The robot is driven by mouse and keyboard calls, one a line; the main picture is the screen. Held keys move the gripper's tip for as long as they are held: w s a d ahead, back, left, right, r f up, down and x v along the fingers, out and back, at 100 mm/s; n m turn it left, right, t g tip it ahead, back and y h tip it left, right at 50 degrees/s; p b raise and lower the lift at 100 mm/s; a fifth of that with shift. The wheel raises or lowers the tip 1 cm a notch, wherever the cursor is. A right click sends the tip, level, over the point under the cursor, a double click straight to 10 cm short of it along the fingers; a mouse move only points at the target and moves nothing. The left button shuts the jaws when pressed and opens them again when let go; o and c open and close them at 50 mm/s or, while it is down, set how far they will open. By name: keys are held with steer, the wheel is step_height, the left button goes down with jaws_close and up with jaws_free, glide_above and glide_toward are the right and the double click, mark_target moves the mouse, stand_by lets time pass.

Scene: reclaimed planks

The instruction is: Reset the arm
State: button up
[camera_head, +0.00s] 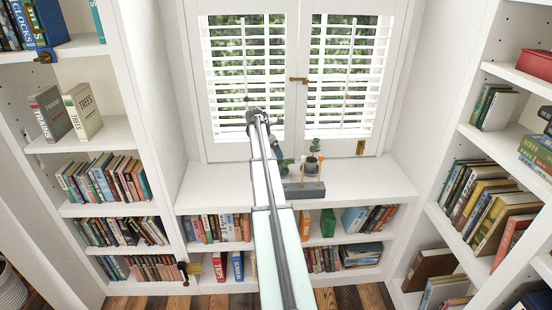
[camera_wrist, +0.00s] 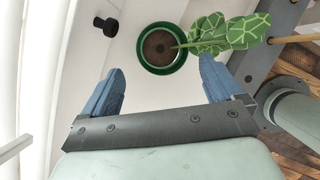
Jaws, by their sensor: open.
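My arm (camera_head: 265,190) reaches from the bottom of the head view toward the shuttered window and bends at its far end. My gripper (camera_wrist: 161,70) shows in the wrist view with its two blue fingers spread and nothing between them. A green pot (camera_wrist: 181,66) with dark soil and a pale-veined leafy plant (camera_wrist: 230,33) lies beyond the fingertips; its right side is close to the right finger. I cannot tell whether they touch. In the head view, the gripper is not clearly visible near the arm's far end.
A grey block (camera_head: 304,190) and a small potted plant (camera_head: 313,158) stand on the white window ledge (camera_head: 365,185). Bookshelves line the left (camera_head: 70,208) and right (camera_head: 462,225). Window shutters (camera_head: 345,75) are behind. The ledge's right part is clear. A black knob (camera_wrist: 106,26) shows in the wrist view.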

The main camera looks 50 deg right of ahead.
steer(key=shift+v, duration=2.5)
